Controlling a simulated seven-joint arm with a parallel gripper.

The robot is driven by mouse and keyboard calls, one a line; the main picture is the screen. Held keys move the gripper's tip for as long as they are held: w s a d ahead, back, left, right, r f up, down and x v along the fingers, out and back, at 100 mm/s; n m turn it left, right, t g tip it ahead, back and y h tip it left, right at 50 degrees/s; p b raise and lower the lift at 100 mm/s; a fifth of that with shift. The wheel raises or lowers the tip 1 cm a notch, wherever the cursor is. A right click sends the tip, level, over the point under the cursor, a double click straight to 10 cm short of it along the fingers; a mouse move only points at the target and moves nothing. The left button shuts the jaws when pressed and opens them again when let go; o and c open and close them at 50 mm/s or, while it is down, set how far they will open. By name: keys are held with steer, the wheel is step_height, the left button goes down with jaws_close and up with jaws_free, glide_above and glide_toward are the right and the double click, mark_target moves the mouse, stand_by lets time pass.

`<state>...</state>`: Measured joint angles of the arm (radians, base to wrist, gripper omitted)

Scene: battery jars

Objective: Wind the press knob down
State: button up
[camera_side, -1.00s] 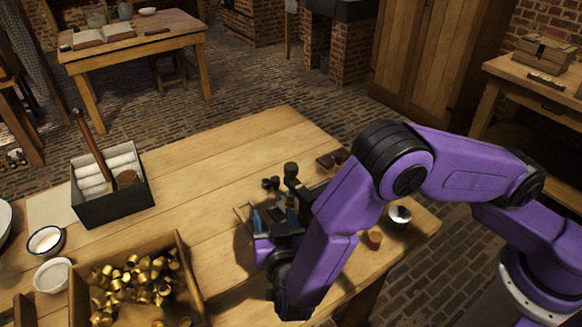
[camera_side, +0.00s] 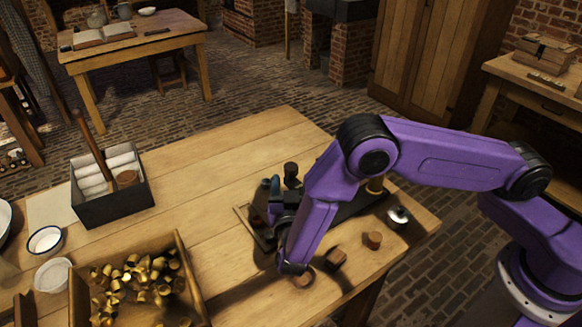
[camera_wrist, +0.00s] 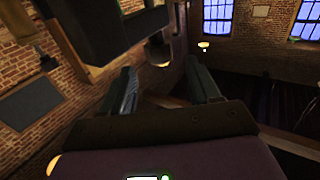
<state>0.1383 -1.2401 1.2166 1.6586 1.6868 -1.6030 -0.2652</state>
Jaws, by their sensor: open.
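A dark upright knob-like piece (camera_side: 291,169) stands near the middle of the work table in the side view, just beyond my gripper. I cannot tell for certain that it is the press knob. My gripper (camera_side: 277,188) is beside it, largely hidden by my wrist, so contact cannot be judged. In the wrist view my gripper (camera_wrist: 162,72) has its two fingers well apart. A dark block (camera_wrist: 105,28) looms close at upper left, and a small rounded piece (camera_wrist: 158,52) shows between the fingertips. Nothing is clearly held.
A dark base (camera_side: 362,203) with a brass cylinder (camera_side: 375,186) lies right of my gripper. A crate (camera_side: 190,275) of brass caps and a dark box (camera_side: 115,205) are left. The back middle is clear.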

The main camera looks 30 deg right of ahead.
mark_target(285, 170)
steer(key=shift+x, duration=3.1)
steer(key=c, duration=0.9)
steer(key=shift+m+g+h, duration=0.3)
steer(key=shift+h, duration=0.1)
steer(key=m+g+h, duration=0.5)
steer(key=g, duration=0.1)
steer(key=shift+a, duration=0.1)
steer(key=shift+m+g+h, duration=0.55)
steer(key=shift+m+g, duration=0.65)
steer(key=shift+g, duration=0.6)
steer(key=shift+m+g+h, duration=0.55)
steer(key=shift+m+g, duration=0.65)
steer(key=shift+g, duration=0.6)
steer(key=shift+m+g, duration=0.4)
steer(key=shift+g, duration=0.2)
